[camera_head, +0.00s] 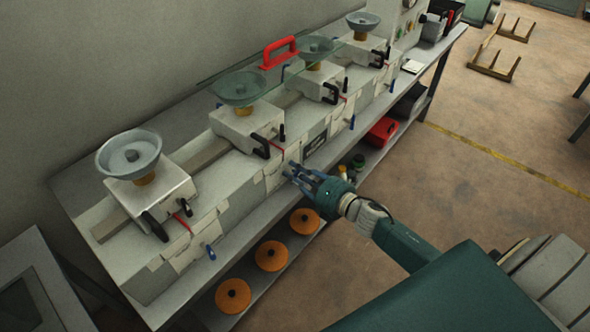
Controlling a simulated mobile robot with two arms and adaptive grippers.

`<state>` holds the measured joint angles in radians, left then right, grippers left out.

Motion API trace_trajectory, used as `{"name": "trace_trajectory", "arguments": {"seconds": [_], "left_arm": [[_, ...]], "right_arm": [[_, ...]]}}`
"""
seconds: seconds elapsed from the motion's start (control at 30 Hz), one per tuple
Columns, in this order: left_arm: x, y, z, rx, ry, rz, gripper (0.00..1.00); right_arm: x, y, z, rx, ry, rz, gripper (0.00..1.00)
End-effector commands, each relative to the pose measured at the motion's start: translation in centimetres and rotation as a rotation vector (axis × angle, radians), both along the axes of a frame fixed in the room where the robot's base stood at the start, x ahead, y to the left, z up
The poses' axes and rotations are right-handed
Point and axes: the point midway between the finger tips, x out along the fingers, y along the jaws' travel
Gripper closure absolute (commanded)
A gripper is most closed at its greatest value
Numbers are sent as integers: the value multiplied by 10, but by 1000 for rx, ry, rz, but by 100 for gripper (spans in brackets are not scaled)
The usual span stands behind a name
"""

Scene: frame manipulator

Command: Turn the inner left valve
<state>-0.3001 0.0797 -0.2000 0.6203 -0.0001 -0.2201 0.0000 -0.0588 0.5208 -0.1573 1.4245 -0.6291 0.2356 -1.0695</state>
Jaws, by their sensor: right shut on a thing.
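A pale machine (185,258) stands on the bench, with a row of several units topped by grey bowls. Small blue valve handles show on its front: one (211,252) at the left end, one (352,122) right of the middle and one (392,87) farther right. My right gripper (291,170) is at the machine's front, below the second unit from the left, and is shut on the inner left valve. The gripper's fingers hide that valve, so I cannot see its angle. My left gripper is not in view.
Black clamp handles (155,226) stick out from the units above the valves. A red-handled tool (280,53) rests behind the units on a clear panel. Orange discs (271,256), bottles and a red box (382,131) lie on the lower shelf. The floor to the right is mostly free.

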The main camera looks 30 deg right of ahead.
Motion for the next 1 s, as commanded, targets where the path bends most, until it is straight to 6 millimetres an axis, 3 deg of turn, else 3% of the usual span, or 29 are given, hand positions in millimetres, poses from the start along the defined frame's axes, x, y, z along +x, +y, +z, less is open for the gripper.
{"name": "trace_trajectory", "arguments": {"seconds": [0.5, 1.0], "left_arm": [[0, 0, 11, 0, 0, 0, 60], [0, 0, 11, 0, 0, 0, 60]], "right_arm": [[2, -5, -3, 402, 167, -3, 100], [2, -6, -5, 558, 233, -3, 100]]}}
